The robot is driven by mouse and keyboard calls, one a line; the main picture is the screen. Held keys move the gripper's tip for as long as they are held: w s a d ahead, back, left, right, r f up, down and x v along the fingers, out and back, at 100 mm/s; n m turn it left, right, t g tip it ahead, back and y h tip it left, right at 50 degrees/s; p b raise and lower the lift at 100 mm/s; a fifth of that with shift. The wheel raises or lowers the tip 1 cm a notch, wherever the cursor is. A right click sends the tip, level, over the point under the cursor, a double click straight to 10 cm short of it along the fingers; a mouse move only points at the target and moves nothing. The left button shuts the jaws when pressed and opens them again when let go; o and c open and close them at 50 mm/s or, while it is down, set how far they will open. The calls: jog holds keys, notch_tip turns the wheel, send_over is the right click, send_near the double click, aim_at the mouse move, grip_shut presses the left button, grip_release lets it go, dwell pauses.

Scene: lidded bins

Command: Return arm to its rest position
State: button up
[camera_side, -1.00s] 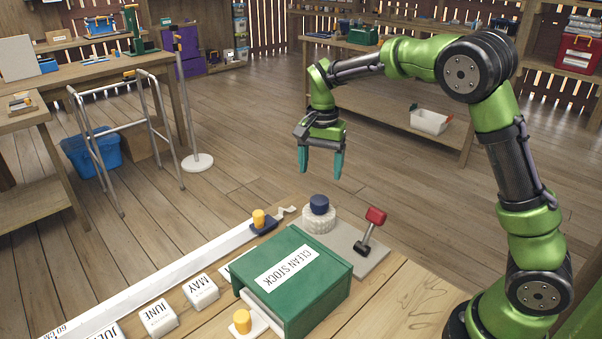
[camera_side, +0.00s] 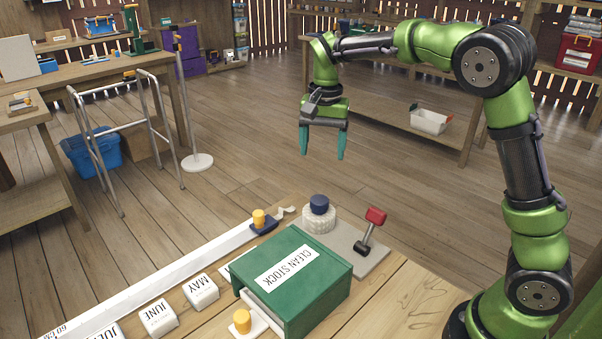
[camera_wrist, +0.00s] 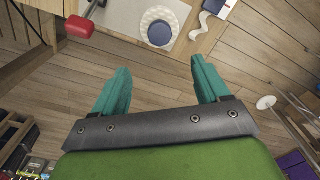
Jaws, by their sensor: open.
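My gripper (camera_side: 322,142) has teal fingers and hangs pointing down, above and behind the far end of the workbench in the side view. Its fingers are apart with nothing between them. In the wrist view my gripper (camera_wrist: 160,88) shows both fingers spread, with wooden floor beyond them. My green arm is raised and bent at the right of the side view.
The bench holds a green CLEAN STOCK box (camera_side: 310,299), a red-knobbed lever (camera_side: 375,216), a white scalloped dial with a blue knob (camera_side: 319,205), month blocks (camera_side: 201,292) and a long white rail (camera_side: 170,278). A walker frame (camera_side: 125,125) stands at left. Floor around my gripper is clear.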

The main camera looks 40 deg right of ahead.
jog(key=s+a+r+n+t+y, duration=0.1)
jog(key=s+a+n+t, duration=0.2)
jog(key=s, duration=0.7)
jog(key=s+a+r+n+t+y, duration=0.1)
jog(key=s+a+r+n+t, duration=0.1)
jog(key=s, duration=0.9)
jog(key=shift+s+a+r+n+t, duration=0.15)
jog(key=shift+s+a+n+t, duration=0.15)
jog(key=shift+a+n+t, duration=0.6)
jog(key=shift+d+n, duration=0.2)
jog(key=shift+n, duration=0.1)
